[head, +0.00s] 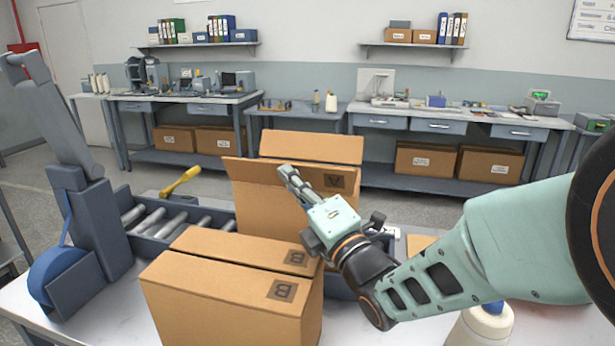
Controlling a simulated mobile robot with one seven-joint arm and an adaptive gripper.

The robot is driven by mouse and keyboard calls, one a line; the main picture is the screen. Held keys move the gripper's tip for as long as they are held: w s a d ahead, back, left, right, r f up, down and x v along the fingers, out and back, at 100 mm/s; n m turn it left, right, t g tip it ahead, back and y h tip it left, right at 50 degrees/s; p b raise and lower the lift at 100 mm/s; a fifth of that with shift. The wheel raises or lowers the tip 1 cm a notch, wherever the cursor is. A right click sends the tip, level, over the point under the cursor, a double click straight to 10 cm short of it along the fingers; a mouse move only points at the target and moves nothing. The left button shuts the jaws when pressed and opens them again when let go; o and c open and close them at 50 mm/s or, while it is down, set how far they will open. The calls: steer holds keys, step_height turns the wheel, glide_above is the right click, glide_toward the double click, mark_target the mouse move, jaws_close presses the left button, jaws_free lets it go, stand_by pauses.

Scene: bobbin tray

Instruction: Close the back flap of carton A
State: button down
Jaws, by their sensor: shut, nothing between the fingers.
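Carton A (262,205) is a brown cardboard box standing behind carton B, its lower front partly hidden. Its back flap (310,147) stands up at the far side, above the rest of the box. A panel with a dark printed mark (335,181) shows in front of that flap, partly covered by my gripper. My gripper (288,174) is shut and empty, its fingers pointing up and left in front of carton A's upper part in the picture. I cannot tell whether the fingers touch the cardboard. Carton B (222,300) stands nearer, its top flaps lying flat.
A roller conveyor (165,222) with a yellow-handled tool (180,182) lies to the left, beside a grey-blue upright machine (98,230) with a blue reel. A white bottle (482,325) stands at the front right, below my arm. Workbenches line the back wall.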

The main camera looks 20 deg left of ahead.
steer(key=shift+w+r+m, duration=0.1)
steer(key=shift+r+m, duration=0.15)
steer(key=shift+m, duration=0.05)
